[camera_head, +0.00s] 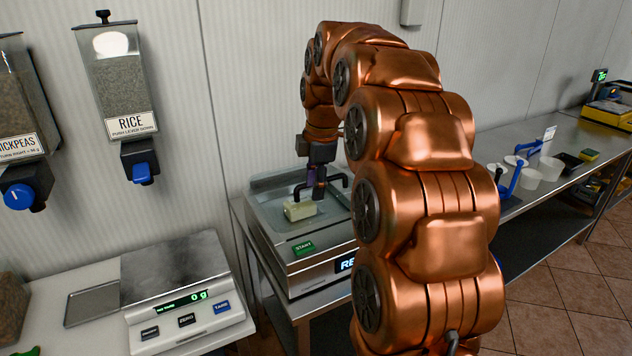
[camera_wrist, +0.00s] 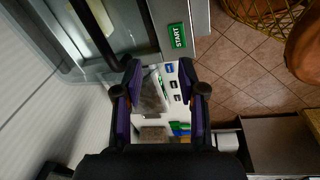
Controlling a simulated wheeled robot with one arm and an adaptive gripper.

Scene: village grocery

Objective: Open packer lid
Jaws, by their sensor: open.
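The packer (camera_head: 268,222) is a grey metal machine with a green START button (camera_head: 303,247) and a lit display on its front. A pale block (camera_head: 299,211) lies on its top area. The lid appears to be a clear pane, but I cannot tell its exact position. In the wrist view, a dark bar (camera_wrist: 93,28) crosses the packer at the upper left, beside the START button (camera_wrist: 177,36). My gripper (camera_head: 318,188) is over the packer, near the pale block. In the wrist view my gripper (camera_wrist: 163,95) is open, with nothing between its purple-padded fingers; the bar lies apart from them.
A scale (camera_head: 180,285) reading 0 g stands on the left counter. Rice (camera_head: 125,85) and chickpea (camera_head: 22,105) dispensers hang on the wall. Tiled floor is clear at right.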

